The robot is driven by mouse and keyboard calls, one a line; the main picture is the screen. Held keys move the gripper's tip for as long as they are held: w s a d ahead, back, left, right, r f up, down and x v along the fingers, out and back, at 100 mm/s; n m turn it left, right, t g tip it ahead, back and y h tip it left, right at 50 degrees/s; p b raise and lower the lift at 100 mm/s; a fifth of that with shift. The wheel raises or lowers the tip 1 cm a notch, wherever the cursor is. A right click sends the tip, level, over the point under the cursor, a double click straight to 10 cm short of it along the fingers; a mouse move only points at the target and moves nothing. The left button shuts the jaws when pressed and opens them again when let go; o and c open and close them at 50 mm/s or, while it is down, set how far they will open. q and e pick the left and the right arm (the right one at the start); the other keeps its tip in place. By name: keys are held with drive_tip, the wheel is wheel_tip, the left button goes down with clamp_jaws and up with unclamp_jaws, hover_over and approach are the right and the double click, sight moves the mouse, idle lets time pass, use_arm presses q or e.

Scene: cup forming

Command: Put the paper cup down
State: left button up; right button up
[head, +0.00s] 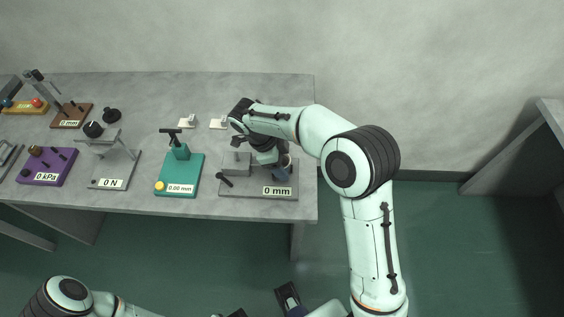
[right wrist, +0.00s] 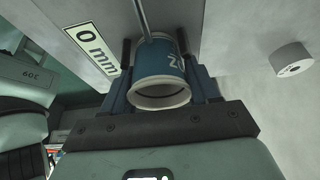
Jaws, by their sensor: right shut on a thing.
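The paper cup (right wrist: 163,62) is blue with a cream rim and part of a white marking. In the right wrist view its open end faces the camera. In the head view the cup (head: 284,172) is partly covered by my right arm, over the grey station labelled 0 mm (head: 245,187). My right gripper (right wrist: 161,88) is shut on the cup, with a blue finger on each side. A thin metal rod (right wrist: 145,20) shows at the cup's far end; I cannot tell whether they touch.
The grey table (head: 200,90) holds a teal station (head: 185,170) left of the cup's station, then a 0 N press (head: 114,165) and a purple 0 kPa station (head: 45,168). The table's right edge is close.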

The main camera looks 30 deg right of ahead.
drive_tip(key=o, duration=1)
drive_tip(key=shift+r, duration=0.3)
drive_tip(key=p+v, duration=0.2)
drive_tip(key=v, duration=0.9)
drive_tip(key=shift+r, duration=0.3)
drive_tip(key=shift+w+a, duration=0.1)
drive_tip(key=shift+w, duration=0.05)
